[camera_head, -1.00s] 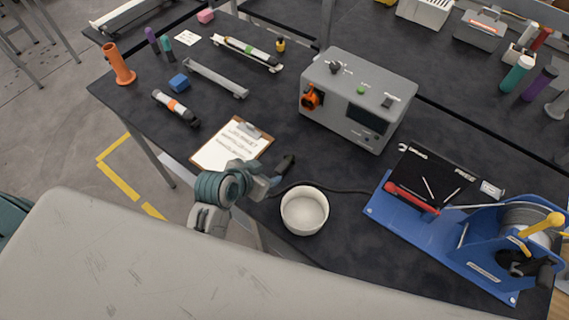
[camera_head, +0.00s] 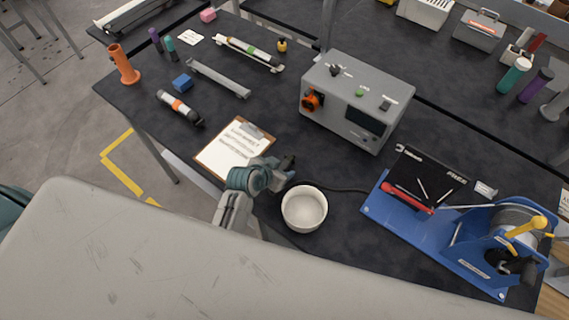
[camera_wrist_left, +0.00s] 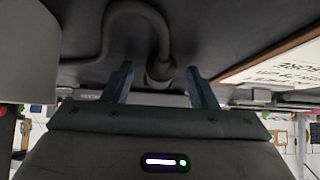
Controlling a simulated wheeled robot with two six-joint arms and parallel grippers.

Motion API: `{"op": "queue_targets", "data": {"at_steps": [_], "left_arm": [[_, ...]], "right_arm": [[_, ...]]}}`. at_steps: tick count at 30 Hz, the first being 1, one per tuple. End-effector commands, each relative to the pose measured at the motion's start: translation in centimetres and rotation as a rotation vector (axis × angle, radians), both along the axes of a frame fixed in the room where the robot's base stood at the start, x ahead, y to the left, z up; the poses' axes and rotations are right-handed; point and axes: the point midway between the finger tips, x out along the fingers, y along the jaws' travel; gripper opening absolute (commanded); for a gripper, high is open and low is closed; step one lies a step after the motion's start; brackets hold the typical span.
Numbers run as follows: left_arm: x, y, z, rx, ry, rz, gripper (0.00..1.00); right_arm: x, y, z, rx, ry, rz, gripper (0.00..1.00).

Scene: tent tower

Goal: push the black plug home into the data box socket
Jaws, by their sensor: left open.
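My left gripper (camera_head: 286,168) is low over the table between the clipboard and the white bowl. In the left wrist view its two fingers (camera_wrist_left: 160,88) stand apart. A dark cable (camera_wrist_left: 135,10) curves there and ends in a dark cylindrical plug (camera_wrist_left: 160,70), which lies between the fingers or just beyond them; contact cannot be told. In the head view the plug is hidden by the gripper. The grey box (camera_head: 355,100) with an orange knob, a screen and a green button stands at the back middle; I cannot make out its socket. My right gripper is not in view.
The white bowl (camera_head: 304,209) stands just right of the gripper, with the cable behind it. The clipboard (camera_head: 232,147) lies to the left. A blue spool stand (camera_head: 440,240) fills the right side. The table between clipboard and grey box is clear.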

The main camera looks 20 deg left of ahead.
Motion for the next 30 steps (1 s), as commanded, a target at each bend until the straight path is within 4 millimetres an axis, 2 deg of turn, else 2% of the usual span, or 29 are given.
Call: {"op": "queue_targets", "data": {"at_steps": [3,9,11,19,23,26,30], "left_arm": [[0.0,0.0,0.0,0.000,0.000,0.000,0.52],[0.0,0.0,0.0,0.000,0.000,0.000,0.13],[0.0,0.0,0.0,0.000,0.000,0.000,0.03],[0.0,0.0,0.1,0.000,-0.001,0.000,0.03],[0.0,0.0,0.8,0.000,-0.003,0.000,0.03],[0.1,0.0,1.9,0.001,-0.004,-0.001,0.03],[0.1,0.0,4.6,-0.001,-0.007,0.001,0.03]], "right_arm": [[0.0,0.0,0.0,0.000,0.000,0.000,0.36],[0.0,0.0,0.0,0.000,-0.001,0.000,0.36],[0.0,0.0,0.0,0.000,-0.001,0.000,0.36],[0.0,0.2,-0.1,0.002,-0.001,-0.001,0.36],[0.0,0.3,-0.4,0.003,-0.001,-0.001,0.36],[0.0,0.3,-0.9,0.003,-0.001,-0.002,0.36],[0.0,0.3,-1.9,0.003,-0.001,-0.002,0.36]]}}
